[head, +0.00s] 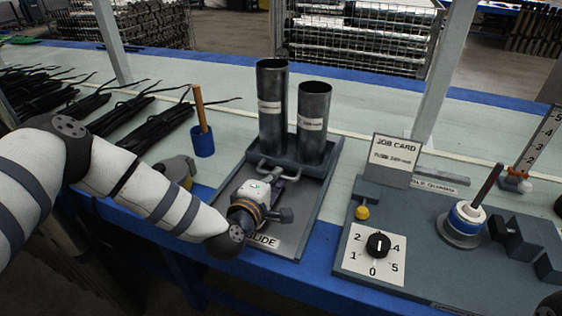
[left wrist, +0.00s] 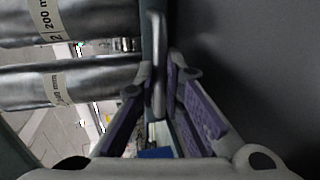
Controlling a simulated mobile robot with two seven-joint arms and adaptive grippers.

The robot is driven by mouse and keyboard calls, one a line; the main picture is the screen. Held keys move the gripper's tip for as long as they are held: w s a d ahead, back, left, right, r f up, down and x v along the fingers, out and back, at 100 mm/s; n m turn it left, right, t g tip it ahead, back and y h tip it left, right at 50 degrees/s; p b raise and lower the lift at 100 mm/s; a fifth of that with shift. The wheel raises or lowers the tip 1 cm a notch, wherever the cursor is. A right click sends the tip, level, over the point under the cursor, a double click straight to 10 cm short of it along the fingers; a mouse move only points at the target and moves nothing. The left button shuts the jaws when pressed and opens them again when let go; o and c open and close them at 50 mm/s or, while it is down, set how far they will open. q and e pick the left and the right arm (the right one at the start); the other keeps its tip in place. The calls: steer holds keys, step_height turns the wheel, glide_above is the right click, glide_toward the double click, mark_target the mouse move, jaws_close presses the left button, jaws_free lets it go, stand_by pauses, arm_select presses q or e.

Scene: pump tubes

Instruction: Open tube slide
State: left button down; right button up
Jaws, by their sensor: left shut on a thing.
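The tube slide is a dark grey tray (head: 308,218) with "SLIDE" lettered on its front. Two upright metal tubes, a taller one (head: 271,100) and a shorter one (head: 313,125), stand at its back. Both have white labels, and they also show lying sideways in the left wrist view (left wrist: 95,82). A pale bar handle (head: 263,168) sits in front of the tubes. My left gripper (head: 275,178) reaches over the tray and is shut on this handle, which shows between its purple-padded fingers (left wrist: 160,90) in the left wrist view. My right gripper is not in view.
A blue cup with a wooden stick (head: 203,142) and black bundles (head: 130,115) lie left. To the right are a job card (head: 394,162), a dial panel (head: 372,255) and a blue-white ringed post (head: 467,217). The table's blue front edge runs below the tray.

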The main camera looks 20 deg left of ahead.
arm_select(q)
steer(key=p+v, duration=0.1)
steer(key=v, duration=0.2)
steer(key=f+p+v, duration=0.1)
steer(key=v, duration=0.3)
steer(key=f+p+v, duration=0.1)
steer(key=v, duration=0.2)
steer(key=shift+s, duration=0.55)
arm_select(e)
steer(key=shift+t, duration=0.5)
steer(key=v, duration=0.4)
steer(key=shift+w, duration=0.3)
arm_select(q)
steer(key=c, duration=2)
jaws_free()
steer(key=shift+o, duration=0.2)
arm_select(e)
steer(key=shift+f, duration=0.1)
arm_select(q)
steer(key=v, duration=1.2)
